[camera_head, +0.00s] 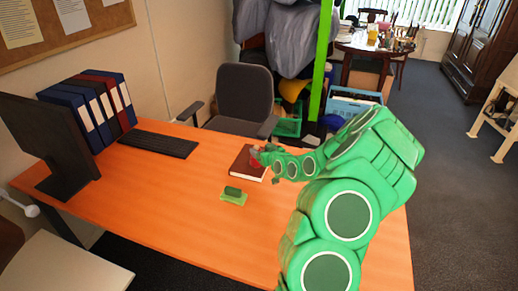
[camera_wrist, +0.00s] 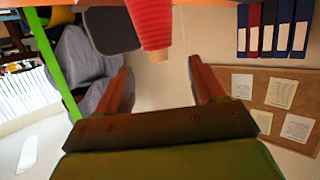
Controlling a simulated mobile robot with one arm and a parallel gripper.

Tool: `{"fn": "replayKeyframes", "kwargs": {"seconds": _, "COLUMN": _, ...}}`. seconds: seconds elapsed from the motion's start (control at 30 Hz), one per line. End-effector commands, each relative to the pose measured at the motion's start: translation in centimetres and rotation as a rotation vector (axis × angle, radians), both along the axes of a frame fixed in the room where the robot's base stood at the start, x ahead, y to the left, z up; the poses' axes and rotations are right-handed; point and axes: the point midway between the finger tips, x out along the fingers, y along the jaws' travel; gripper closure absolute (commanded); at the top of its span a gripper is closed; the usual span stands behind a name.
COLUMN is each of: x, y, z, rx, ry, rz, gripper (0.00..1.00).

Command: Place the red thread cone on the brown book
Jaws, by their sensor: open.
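The brown book (camera_head: 246,165) lies flat on the orange desk, left of my gripper (camera_head: 262,157) in the head view. The red thread cone (camera_head: 255,155) shows as a small red patch at the book's right part, mostly hidden by my gripper. In the wrist view, which is upside down, the ribbed red cone (camera_wrist: 150,22) stands with its narrow pale end away from the surface. My gripper (camera_wrist: 161,73) is open there, with the cone lined up between its fingers but just beyond their tips. Nothing is between the fingers. The cone's base is cut off by the picture edge.
The orange desk (camera_head: 180,215) has free room at its front and middle. A green block on a light green piece (camera_head: 233,197) lies in front of the book. A keyboard (camera_head: 158,144), a monitor (camera_head: 45,140) and several binders (camera_head: 90,105) stand left. A chair (camera_head: 243,97) is behind.

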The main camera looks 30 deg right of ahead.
Motion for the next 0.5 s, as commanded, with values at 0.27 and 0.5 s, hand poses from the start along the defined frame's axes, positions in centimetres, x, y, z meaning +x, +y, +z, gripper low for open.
{"fn": "replayKeyframes", "kwargs": {"seconds": 0.27, "x": -2.7, "y": -0.1, "z": 1.0, "rx": 0.0, "ry": -0.001, "rz": -0.001, "gripper": 0.32}}
{"fn": "replayKeyframes", "kwargs": {"seconds": 0.5, "x": -4.2, "y": -0.3, "z": 1.5, "rx": -0.002, "ry": -0.002, "rz": -0.002, "gripper": 0.32}}
